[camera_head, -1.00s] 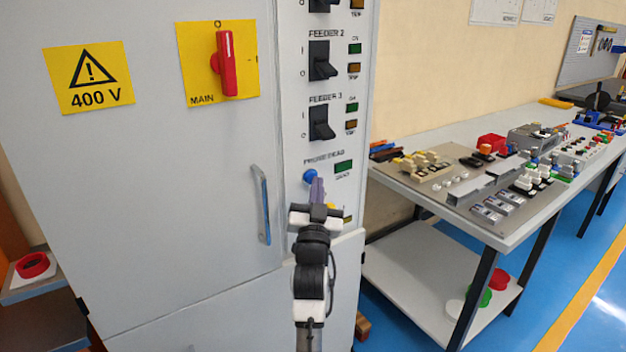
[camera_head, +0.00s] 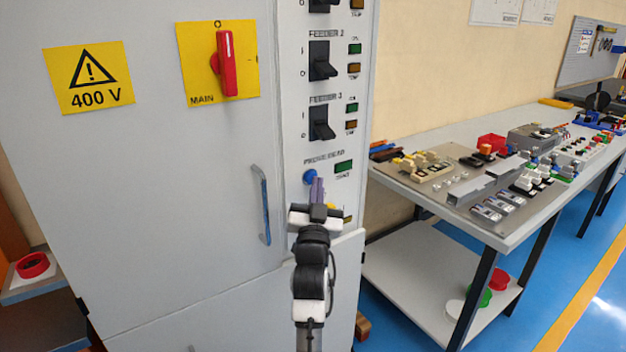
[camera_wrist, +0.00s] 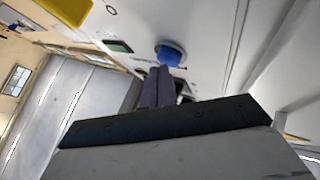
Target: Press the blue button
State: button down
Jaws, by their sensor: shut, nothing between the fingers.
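The blue button (camera_head: 310,177) sits on the grey cabinet's narrow right panel, under the "PRESS HEAD" label. It also shows in the wrist view (camera_wrist: 170,54), just beyond my fingertips. My gripper (camera_head: 318,184) is shut and empty, with its purple-grey fingers pointing up at the panel just right of and below the button. In the wrist view the fingers (camera_wrist: 157,75) end slightly below and left of the button, and a small gap seems to show. I cannot tell whether they touch the panel.
A green indicator (camera_head: 343,167) is right of the button. Feeder switches (camera_head: 322,122) stick out above it. A door handle (camera_head: 262,205) is to the left, and a red main switch (camera_head: 227,65) is higher up. A workbench (camera_head: 520,236) with many parts stands at the right.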

dwell(0.4)
jog(key=shift+w+a+b, duration=0.25)
jog(key=shift+w+b, duration=0.15)
jog(key=shift+s, duration=0.1)
jog(key=shift+s+d, duration=0.2)
jog(key=shift+s, duration=0.05)
dwell(0.3)
jog(key=s+d+p, duration=0.2)
jog(key=s+d, duration=0.1)
jog(key=s, duration=0.2)
jog(key=shift+d, duration=0.3)
jog(key=shift+f, duration=0.1)
dwell(0.6)
